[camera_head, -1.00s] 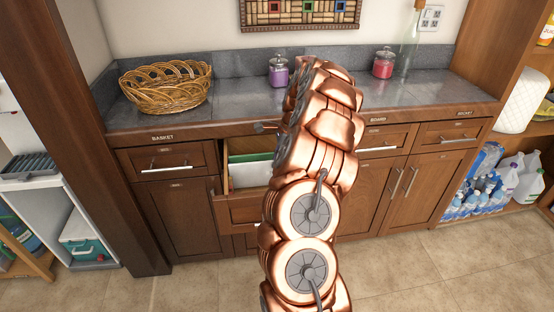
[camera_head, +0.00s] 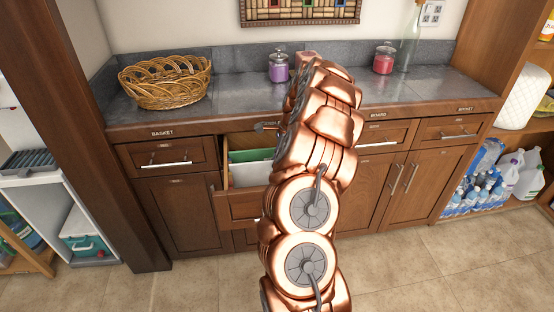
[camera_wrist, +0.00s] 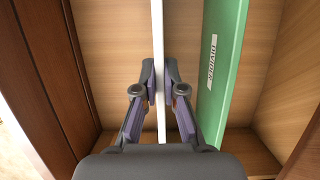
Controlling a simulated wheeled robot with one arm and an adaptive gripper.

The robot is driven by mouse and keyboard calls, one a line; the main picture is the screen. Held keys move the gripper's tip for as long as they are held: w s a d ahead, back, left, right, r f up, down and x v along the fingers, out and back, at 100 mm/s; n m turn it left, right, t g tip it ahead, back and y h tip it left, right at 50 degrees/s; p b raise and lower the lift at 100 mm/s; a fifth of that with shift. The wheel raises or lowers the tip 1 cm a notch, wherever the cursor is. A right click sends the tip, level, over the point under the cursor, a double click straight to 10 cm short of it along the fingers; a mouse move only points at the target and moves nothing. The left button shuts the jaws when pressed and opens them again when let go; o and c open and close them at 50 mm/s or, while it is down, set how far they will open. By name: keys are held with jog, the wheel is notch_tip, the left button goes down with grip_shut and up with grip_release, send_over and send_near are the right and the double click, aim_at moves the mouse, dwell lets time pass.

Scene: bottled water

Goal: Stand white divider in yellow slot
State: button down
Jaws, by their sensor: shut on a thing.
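The white divider (camera_wrist: 157,30) is a thin upright panel, seen edge-on in the wrist view. My gripper (camera_wrist: 159,78) is shut on it, one dark finger on each side. In the head view the white divider (camera_head: 250,172) shows in the open drawer, in front of the green divider (camera_head: 250,155). In the wrist view the green divider (camera_wrist: 223,70), with dark lettering, stands to the right, apart from my fingers. My arm hides the gripper and part of the drawer in the head view. I cannot make out a yellow slot.
The open drawer (camera_head: 240,208) has wooden walls close on both sides in the wrist view. Above it, the grey counter (camera_head: 235,92) holds a wicker basket (camera_head: 165,82), a purple jar (camera_head: 278,68) and a red jar (camera_head: 383,60). The floor in front is clear.

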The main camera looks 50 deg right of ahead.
jog(key=shift+f, duration=0.1)
jog(key=c, duration=1.2)
grip_release()
jog(key=v, duration=1.2)
